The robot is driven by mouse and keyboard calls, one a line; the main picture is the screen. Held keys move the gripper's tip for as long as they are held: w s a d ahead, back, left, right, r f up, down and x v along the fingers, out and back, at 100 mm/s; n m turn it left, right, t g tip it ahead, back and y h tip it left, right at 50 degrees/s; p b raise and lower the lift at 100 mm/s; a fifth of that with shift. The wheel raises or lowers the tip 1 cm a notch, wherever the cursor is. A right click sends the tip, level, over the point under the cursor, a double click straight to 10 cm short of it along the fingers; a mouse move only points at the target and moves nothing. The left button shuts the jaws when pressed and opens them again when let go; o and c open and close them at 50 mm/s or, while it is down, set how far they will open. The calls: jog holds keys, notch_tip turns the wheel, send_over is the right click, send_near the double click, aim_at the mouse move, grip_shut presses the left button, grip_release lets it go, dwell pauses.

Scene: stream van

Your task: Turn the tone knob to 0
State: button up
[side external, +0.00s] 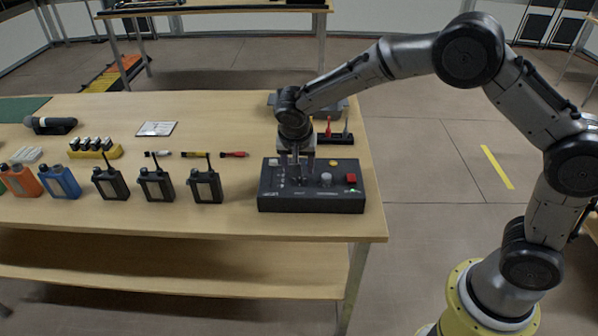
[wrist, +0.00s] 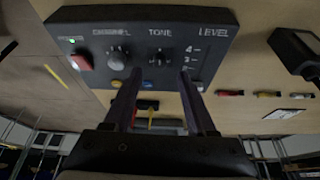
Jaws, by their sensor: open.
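The dark control box (side external: 312,200) sits near the right end of the table, and in the wrist view (wrist: 205,22) its labels CHANNEL, TONE and LEVEL show. The tone knob (wrist: 159,58) is small and dark, below the TONE label; its pointer setting is too small to read. My gripper (side external: 298,180) points down over the left-middle of the box. In the wrist view my gripper (wrist: 160,76) is open, one finger on each side of the tone knob's column. I cannot tell whether the fingers touch the knob. In the side view the fingers largely hide it.
On the box, beside the tone knob, are a grey channel knob (wrist: 117,59) and a red button (wrist: 80,63); level marks (wrist: 193,58) lie on the other side. Several radios (side external: 206,188) stand left of the box. Red-handled tools (side external: 328,132) stand in a holder behind it.

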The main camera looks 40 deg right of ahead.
jog(key=v, duration=0.9)
jog(key=shift+r, duration=0.35)
jog(key=shift+a, duration=0.1)
jog(key=s+d+r+m+t, duration=0.1)
jog(key=s+d+r+m, duration=0.1)
jog(key=d+r, duration=0.45)
jog(key=s+d+r+n+t+y, duration=0.1)
jog(key=s+d+r+n, duration=0.15)
jog(key=s+r, duration=0.7)
jog(key=s+f+n+y, duration=0.1)
jog(key=s+f+n, duration=0.3)
jog(key=s, duration=0.4)
jog(key=s+a+f+n+y, duration=0.1)
jog(key=s+f+n, duration=0.4)
jog(key=s, duration=0.4)
jog(key=shift+s+a+t, duration=0.2)
jog(key=shift+s+t, duration=0.1)
